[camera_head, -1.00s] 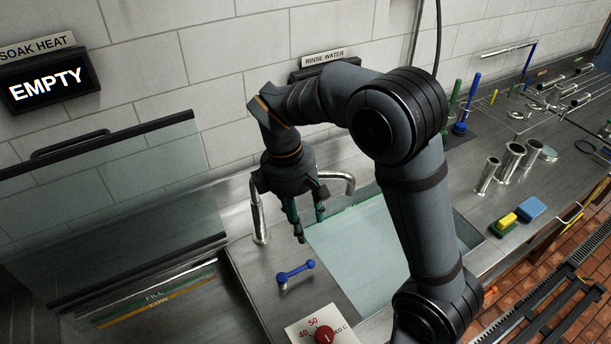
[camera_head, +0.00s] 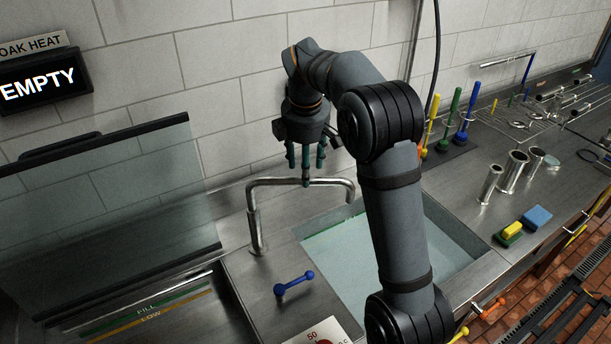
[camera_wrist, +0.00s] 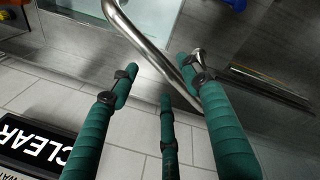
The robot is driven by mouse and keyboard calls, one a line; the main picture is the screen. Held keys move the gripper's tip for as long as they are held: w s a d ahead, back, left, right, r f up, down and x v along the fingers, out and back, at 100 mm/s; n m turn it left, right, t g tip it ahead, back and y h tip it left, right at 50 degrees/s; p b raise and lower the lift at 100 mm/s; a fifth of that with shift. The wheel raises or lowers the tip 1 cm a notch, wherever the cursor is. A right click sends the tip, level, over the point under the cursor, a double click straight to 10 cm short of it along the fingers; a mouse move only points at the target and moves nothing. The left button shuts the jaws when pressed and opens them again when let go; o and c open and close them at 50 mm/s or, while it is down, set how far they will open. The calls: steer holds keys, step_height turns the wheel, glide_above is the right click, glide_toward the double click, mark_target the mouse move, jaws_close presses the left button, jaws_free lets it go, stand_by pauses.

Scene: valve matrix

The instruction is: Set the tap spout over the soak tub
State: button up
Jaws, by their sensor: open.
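The chrome tap spout (camera_head: 300,181) runs from its upright post, on the steel strip between the tubs, to the right. Its bent-down end is at the back of the water-filled rinse basin (camera_head: 400,240). The soak tub (camera_head: 140,310) is at the left, with green FILL and yellow LOW bands. My gripper (camera_head: 306,168) is open and points down, its green fingers around or just above the middle of the spout. In the wrist view the spout (camera_wrist: 150,50) passes diagonally beyond the spread fingers (camera_wrist: 162,80); I cannot tell whether they touch it.
A glass panel (camera_head: 110,215) stands up at the soak tub's back. A blue lever (camera_head: 294,284) sits on the strip in front of the tap post. The EMPTY display (camera_head: 40,85) hangs on the wall. Steel cups (camera_head: 514,172) and a sponge (camera_head: 511,229) lie on the right counter.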

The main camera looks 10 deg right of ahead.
steer(key=shift+w+d+f, duration=0.1)
steer(key=shift+w+f, duration=0.05)
steer(key=shift+f, duration=0.65)
steer(key=shift+w+f, duration=0.15)
steer(key=shift+f, duration=0.6)
steer(key=shift+c, duration=0.6)
jaws_close()
